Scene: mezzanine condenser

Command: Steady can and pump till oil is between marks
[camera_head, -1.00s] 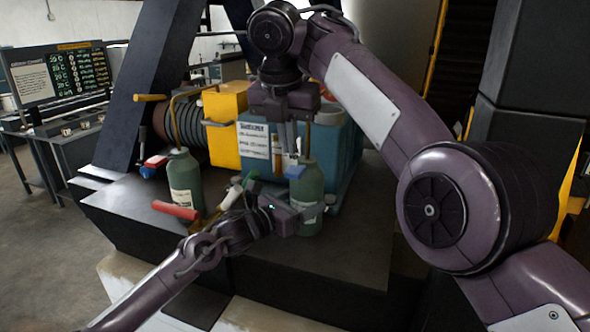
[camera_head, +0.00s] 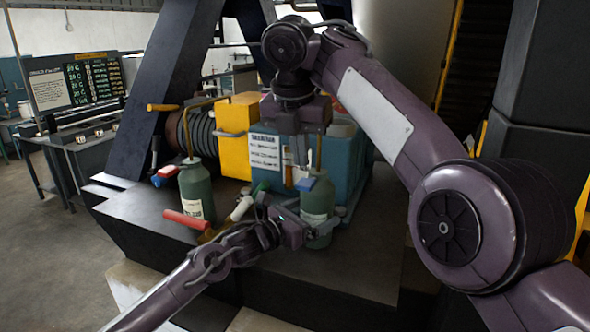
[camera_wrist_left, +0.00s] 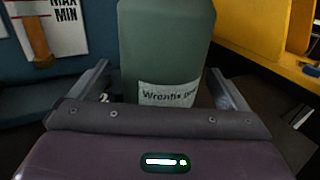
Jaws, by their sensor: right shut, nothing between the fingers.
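A green oil can (camera_head: 316,212) with a white label stands upright on the dark ledge before a teal tank (camera_head: 346,160). My left gripper (camera_head: 306,232) is at its lower body. In the left wrist view, the can (camera_wrist_left: 165,50) sits between the widely spread fingers, with a visible gap at the left finger. My right gripper (camera_head: 297,178) is shut and empty, pointing down beside the can's top, near its blue lever (camera_head: 305,184). An amber sight tube (camera_wrist_left: 37,40) stands beside MAX and MIN marks (camera_wrist_left: 66,10); its exact oil level is unclear.
A second green can (camera_head: 195,190) stands to the left, near a red-handled tool (camera_head: 184,219) and a white-and-green item (camera_head: 243,206). A yellow box (camera_head: 237,140) adjoins the tank. The ledge's front right is bare.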

